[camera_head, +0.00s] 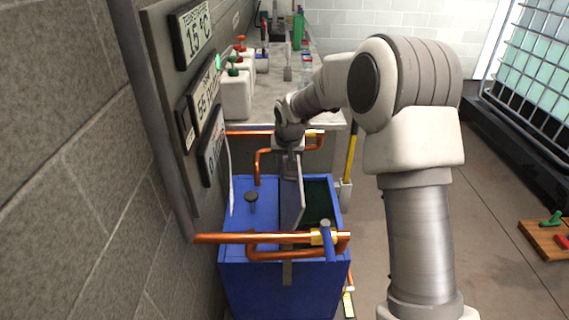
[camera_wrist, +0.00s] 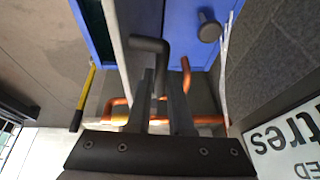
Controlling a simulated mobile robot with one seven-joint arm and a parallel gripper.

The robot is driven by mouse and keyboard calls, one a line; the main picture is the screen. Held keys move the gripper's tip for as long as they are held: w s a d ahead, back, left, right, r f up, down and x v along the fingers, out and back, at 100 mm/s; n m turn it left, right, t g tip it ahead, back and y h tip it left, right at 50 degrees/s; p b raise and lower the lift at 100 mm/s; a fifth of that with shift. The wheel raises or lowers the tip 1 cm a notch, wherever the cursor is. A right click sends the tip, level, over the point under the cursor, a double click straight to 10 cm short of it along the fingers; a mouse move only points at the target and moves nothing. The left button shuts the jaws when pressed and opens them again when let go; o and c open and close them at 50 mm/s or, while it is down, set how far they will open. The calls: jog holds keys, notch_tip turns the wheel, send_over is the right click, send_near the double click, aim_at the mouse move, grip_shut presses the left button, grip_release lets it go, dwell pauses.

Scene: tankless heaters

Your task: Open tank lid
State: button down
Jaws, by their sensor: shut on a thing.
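The blue tank (camera_head: 250,285) stands against the wall below the gauges; its blue top also shows in the wrist view (camera_wrist: 187,25). Its lid (camera_head: 292,200) is a thin pale panel standing steeply tilted, seen nearly edge-on in the wrist view (camera_wrist: 121,50). A dark opening (camera_head: 319,205) shows to its right in the head view. My gripper (camera_head: 291,160) is above the tank at the lid's upper part. In the wrist view my gripper (camera_wrist: 161,72) is shut on the lid's dark bent handle (camera_wrist: 150,44). The exact finger contact is partly hidden.
Copper pipes (camera_head: 270,238) with a blue-handled valve (camera_head: 326,240) cross the tank's front, and another copper pipe (camera_head: 262,150) runs behind. A dark knob (camera_head: 251,197) stands on the tank's top left. A cluttered counter (camera_head: 275,85) lies behind. The floor to the right is mostly clear.

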jog(key=a+h+b, duration=0.2)
jog(key=a, duration=0.5)
jog(key=shift+a+f+h, duration=0.2)
jog(key=shift+f+h, duration=0.1)
jog(key=shift+f, duration=0.1)
jog(key=c, duration=0.8)
grip_release()
jog(key=p+v, duration=0.2)
jog(key=v, duration=1.5)
jog(key=shift+r, duration=0.25)
